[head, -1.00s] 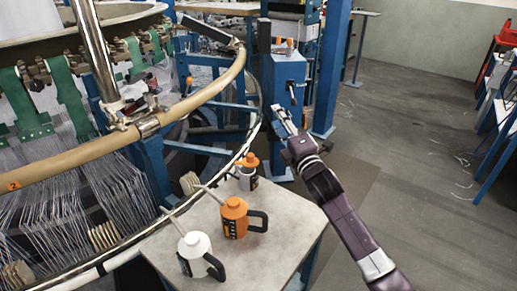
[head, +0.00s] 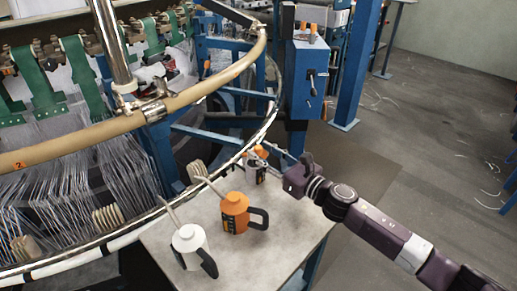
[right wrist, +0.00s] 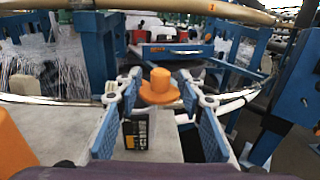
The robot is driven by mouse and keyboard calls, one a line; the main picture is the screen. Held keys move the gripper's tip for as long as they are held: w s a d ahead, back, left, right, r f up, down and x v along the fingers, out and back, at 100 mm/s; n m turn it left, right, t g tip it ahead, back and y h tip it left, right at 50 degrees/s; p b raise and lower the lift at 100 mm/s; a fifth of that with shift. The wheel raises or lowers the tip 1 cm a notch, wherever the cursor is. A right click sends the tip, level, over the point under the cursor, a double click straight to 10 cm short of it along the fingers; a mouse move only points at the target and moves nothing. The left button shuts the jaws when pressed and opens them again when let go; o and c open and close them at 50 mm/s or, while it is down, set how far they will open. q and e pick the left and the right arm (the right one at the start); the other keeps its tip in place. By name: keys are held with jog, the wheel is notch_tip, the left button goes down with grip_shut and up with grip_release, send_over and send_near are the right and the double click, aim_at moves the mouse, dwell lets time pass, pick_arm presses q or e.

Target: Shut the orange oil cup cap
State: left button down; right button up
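Two small orange caps (head: 308,29) show on top of the blue box post (head: 309,78) in the head view; whether either is open is too small to tell. My right gripper (head: 258,160) is over the table's far corner, at the small oil can with an orange top (head: 261,152). In the right wrist view its fingers (right wrist: 158,78) are spread, one on each side of that orange top (right wrist: 160,88); contact cannot be told. The can's dark, labelled body (right wrist: 137,131) shows below, partly hidden. My left gripper is not in view.
An orange oil can (head: 235,213) and a white oil can (head: 189,246) stand on the grey table (head: 222,266), nearer me. The loom's curved rail (head: 190,98) and threads fill the left. The floor at right is open.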

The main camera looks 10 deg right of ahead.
jog(key=shift+x, duration=0.85)
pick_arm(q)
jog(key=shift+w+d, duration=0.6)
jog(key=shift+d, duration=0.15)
pick_arm(e)
jog(key=shift+w, duration=0.2)
